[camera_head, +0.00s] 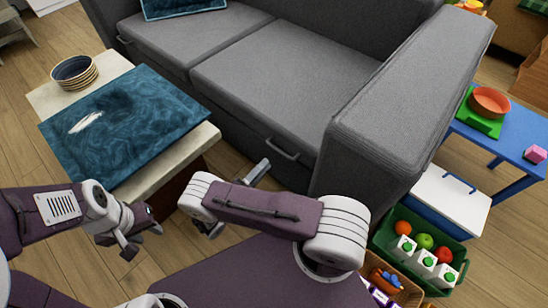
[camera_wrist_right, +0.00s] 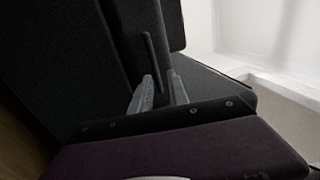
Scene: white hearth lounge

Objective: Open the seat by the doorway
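The grey sofa has two seat cushions. The right seat (camera_head: 275,85) has a metal bar handle (camera_head: 282,148) on its front; the left seat (camera_head: 190,37) has one (camera_head: 124,40) too. Both seats look closed; I cannot tell which is by the doorway. My right gripper (camera_head: 263,165) is low in front of the right seat, just left of its handle, partly hidden by my arm. In the right wrist view its fingers (camera_wrist_right: 160,90) are apart, with a handle bar (camera_wrist_right: 151,62) ahead between them. My left gripper (camera_head: 145,240) is open and empty before the low table.
A pale low table (camera_head: 208,137) with a blue cloth-like sheet (camera_head: 125,120) and stacked bowls (camera_head: 75,72) stands at left. At right are a blue table (camera_head: 515,130), a white lidded box (camera_head: 450,200), a green crate (camera_head: 378,243) of fruit and cartons, and a basket (camera_head: 405,293).

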